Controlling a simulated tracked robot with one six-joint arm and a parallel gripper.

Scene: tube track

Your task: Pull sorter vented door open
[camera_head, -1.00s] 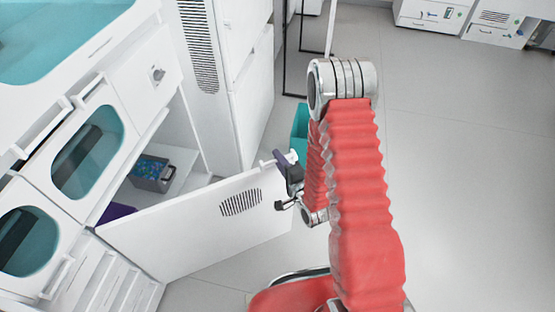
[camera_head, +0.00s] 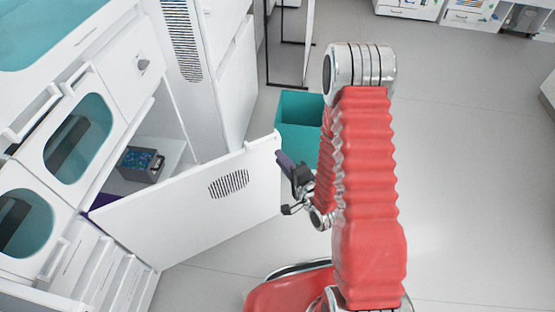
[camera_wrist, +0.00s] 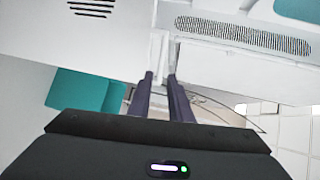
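The sorter's white vented door (camera_head: 170,215) stands swung open from the cabinet in the head view, its dark slotted vent (camera_head: 229,184) near the free end. A small white handle (camera_head: 262,141) shows at its upper free edge. My gripper (camera_head: 281,160) is just beside this free end, its dark fingers close to the door edge. In the wrist view my gripper (camera_wrist: 161,78) has its two fingers parallel with a gap between them. A white handle-like bar (camera_wrist: 160,48) lies just beyond the tips; a firm hold on it does not show. The vented door (camera_wrist: 80,30) fills the upper left there.
The open compartment holds a grey bin (camera_head: 140,164) with blue-green contents. A teal bin (camera_head: 299,118) stands on the floor behind the door's free end. A tall white cabinet (camera_head: 228,80) is behind. The floor to the right is clear.

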